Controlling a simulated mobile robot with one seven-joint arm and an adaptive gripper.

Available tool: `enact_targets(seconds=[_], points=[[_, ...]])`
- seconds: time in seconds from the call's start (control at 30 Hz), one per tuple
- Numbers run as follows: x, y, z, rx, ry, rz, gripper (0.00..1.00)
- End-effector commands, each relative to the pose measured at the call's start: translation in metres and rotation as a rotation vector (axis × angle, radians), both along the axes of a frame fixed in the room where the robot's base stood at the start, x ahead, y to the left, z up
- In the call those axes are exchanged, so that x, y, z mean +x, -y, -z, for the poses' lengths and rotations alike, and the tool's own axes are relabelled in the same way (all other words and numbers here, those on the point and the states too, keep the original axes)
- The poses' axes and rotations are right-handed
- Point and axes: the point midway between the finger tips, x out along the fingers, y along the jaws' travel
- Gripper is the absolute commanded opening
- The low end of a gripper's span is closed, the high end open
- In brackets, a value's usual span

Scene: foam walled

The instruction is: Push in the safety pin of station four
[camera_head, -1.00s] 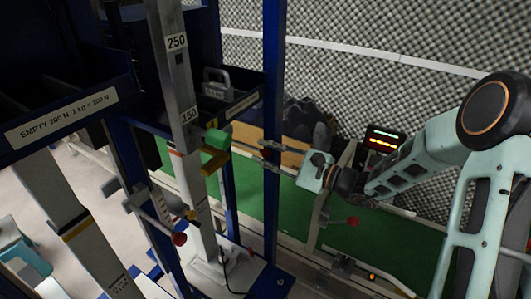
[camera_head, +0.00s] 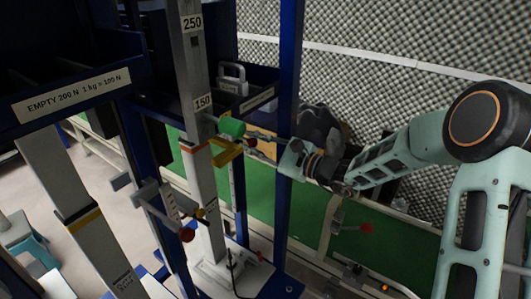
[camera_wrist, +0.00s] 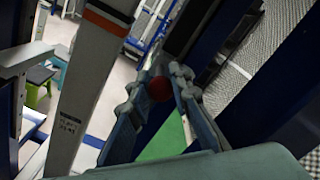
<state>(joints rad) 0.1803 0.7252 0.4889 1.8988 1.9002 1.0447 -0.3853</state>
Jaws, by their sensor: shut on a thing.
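A red ball knob (camera_wrist: 159,88), seemingly the safety pin's, sits between the fingertips of my gripper (camera_wrist: 158,84) in the wrist view. The fingers are closed on it from both sides. In the head view my gripper (camera_head: 250,143) reaches from the right past a blue post to the grey column (camera_head: 197,110) marked 250 and 150. Its tips are beside a green block (camera_head: 231,126) and a yellow bracket (camera_head: 227,153) on that column. The pin's shaft is hidden, and I cannot tell how deep it sits. No station number is readable.
The blue post (camera_head: 287,110) stands close to my wrist. Another red knob (camera_head: 187,235) on a lever sits lower left, and one more (camera_head: 366,228) lower right. A dark tray with a grey weight (camera_head: 232,80) is behind the column.

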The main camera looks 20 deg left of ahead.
Motion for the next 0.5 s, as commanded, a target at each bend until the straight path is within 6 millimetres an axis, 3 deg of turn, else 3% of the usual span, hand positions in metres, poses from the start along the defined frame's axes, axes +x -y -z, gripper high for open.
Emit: enact_targets(seconds=[0.3, 0.33, 0.4, 0.5], points=[[0.0012, -0.0036, -0.0015, 0.001, -0.002, 0.001, 0.0], [0.0011, -0.0037, -0.0016, 0.001, -0.002, 0.001, 0.21], [0.001, -0.0037, -0.0016, 0.001, -0.001, 0.001, 0.27], [0.0009, -0.0032, -0.0012, 0.001, -0.002, 0.0, 0.27]])
